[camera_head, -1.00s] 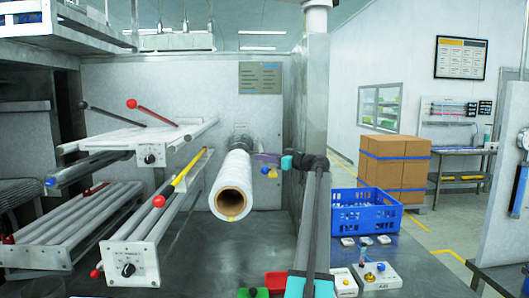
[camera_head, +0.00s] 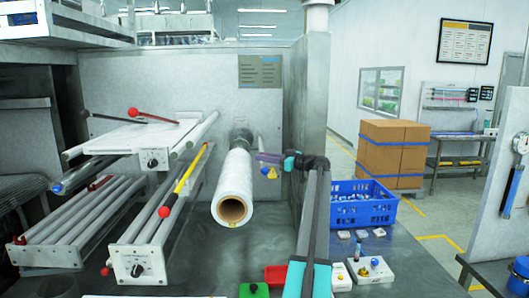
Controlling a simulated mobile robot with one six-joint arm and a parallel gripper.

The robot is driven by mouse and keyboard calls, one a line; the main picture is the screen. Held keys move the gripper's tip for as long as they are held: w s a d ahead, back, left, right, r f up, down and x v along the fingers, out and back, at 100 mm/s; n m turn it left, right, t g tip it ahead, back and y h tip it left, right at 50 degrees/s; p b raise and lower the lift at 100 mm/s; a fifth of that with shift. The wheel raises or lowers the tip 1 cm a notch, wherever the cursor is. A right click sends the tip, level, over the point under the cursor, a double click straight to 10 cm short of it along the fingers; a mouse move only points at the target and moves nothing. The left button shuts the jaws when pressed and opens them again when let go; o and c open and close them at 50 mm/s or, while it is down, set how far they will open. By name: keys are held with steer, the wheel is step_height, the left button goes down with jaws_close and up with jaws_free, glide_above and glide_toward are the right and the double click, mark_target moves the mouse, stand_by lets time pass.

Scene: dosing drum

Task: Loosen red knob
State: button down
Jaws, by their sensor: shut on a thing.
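Red ball knobs sit on the lever ends of the white roller frames at the left: an upper one (camera_head: 133,112), one on a yellow-and-black lever (camera_head: 164,211), and one low at the front (camera_head: 105,271). I cannot tell which is the task's red knob. My arm rises from the bottom centre and bends left at the top. My gripper (camera_head: 262,157) is at its end, small and dark, by the far right side of the white roll (camera_head: 236,180). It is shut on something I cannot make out. A small yellow-and-blue part (camera_head: 270,173) shows just below it.
The roll sticks out toward me, left of my arm. A grey pillar (camera_head: 312,100) stands right behind the arm. A blue crate (camera_head: 365,208), a white box with knobs (camera_head: 372,271), a red bin (camera_head: 275,274) and a green block (camera_head: 254,290) lie on the dark table.

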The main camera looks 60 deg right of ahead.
steer(key=shift+p, duration=0.55)
steer(key=c, duration=1.5)
jaws_free()
steer(key=shift+c, duration=0.2)
steer(key=shift+s, duration=0.1)
steer(key=shift+s+d+f+b, duration=0.1)
steer(key=shift+s+b, duration=0.25)
steer(key=shift+s, duration=0.15)
steer(key=s+d+b, duration=0.1)
steer(key=s+b, duration=0.4)
steer(key=s, duration=0.7)
steer(key=shift+s+d, duration=0.3)
